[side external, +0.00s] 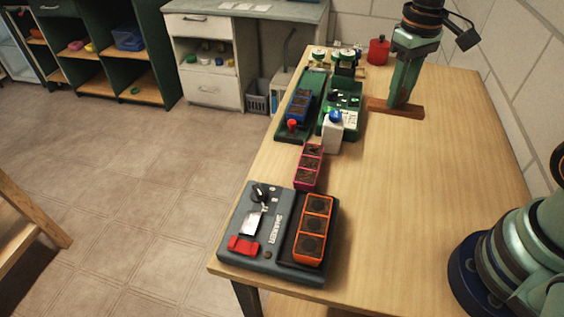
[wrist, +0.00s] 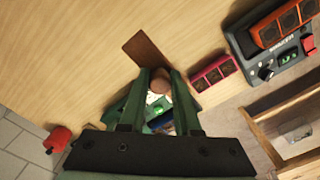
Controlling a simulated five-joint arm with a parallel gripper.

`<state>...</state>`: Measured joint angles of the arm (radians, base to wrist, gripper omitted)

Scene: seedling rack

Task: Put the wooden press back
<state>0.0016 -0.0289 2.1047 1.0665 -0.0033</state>
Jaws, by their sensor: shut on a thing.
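The wooden press is a flat brown board (side external: 413,111) with a round knob, at the far right part of the table in the side view. My gripper (side external: 399,104) points down over it and hides part of the board. In the wrist view, the fingers of my gripper (wrist: 161,76) are closed around the round brown knob of the wooden press (wrist: 146,52), and the board sticks out beyond them. The board looks level and at or just above the table top; I cannot tell whether it touches.
A red bottle (side external: 378,51) stands behind. A pink cell tray (side external: 308,168) and a grey shaker (side external: 237,232) bearing an orange cell tray (side external: 314,228) are nearer. The table's right side (side external: 420,190) is clear.

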